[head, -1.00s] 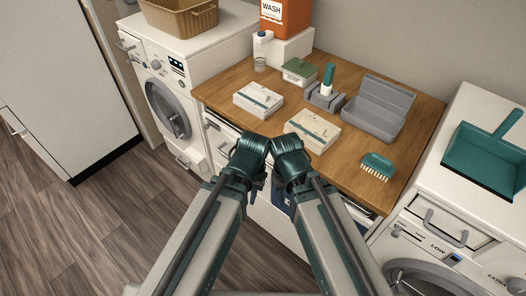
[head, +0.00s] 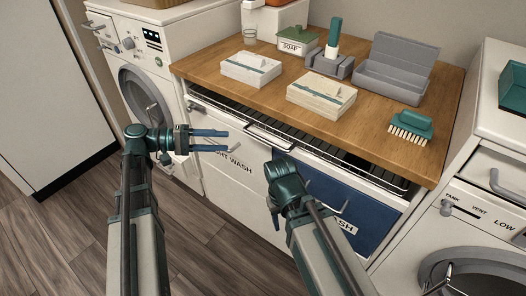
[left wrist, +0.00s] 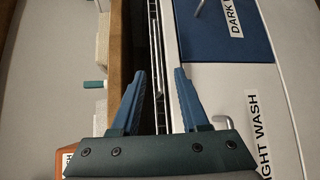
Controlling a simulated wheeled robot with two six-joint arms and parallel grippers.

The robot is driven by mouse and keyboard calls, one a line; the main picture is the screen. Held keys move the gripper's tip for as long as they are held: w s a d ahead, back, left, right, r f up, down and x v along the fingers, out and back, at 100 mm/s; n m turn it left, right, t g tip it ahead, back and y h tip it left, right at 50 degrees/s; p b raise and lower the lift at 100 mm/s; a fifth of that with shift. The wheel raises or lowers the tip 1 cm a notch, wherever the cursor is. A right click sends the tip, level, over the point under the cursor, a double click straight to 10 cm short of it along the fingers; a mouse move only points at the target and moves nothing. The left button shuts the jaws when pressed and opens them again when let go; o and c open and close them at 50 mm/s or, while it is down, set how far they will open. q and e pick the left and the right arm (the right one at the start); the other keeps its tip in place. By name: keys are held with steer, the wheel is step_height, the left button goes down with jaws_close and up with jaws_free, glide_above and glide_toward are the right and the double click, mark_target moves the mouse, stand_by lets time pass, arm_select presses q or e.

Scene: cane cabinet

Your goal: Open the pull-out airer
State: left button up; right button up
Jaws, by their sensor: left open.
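The pull-out airer (head: 322,156) is a wire rack under the front edge of the wooden worktop. A narrow strip of its wires shows along that edge, and a grey bar handle (head: 268,136) is at its front. In the left wrist view its wires (left wrist: 155,40) run between the worktop edge and the drawer fronts. My left gripper (head: 226,141) is open and empty, left of the handle and apart from it, fingers pointing right. It also shows in the left wrist view (left wrist: 160,74). My right gripper (head: 279,172) is before the drawer fronts below the airer; its fingers are hidden.
Below the airer are a white drawer front (head: 231,165) and a blue one (head: 335,195), with bar handles. Boxes, a soap box, a grey case and a brush (head: 410,124) stand on the worktop (head: 225,70). Washing machines flank it. The floor at left is clear.

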mark_target(264, 139)
arm_select(q)
steer(key=x, duration=0.4)
steer(key=b+x, duration=0.1)
steer(key=x, duration=0.8)
steer(key=shift+w+d+r+b, duration=0.2)
steer(key=shift+w+r+b, duration=0.05)
steer(key=shift+b, duration=0.15)
steer(key=shift+c, duration=0.2)
jaws_close()
stand_by(0.9)
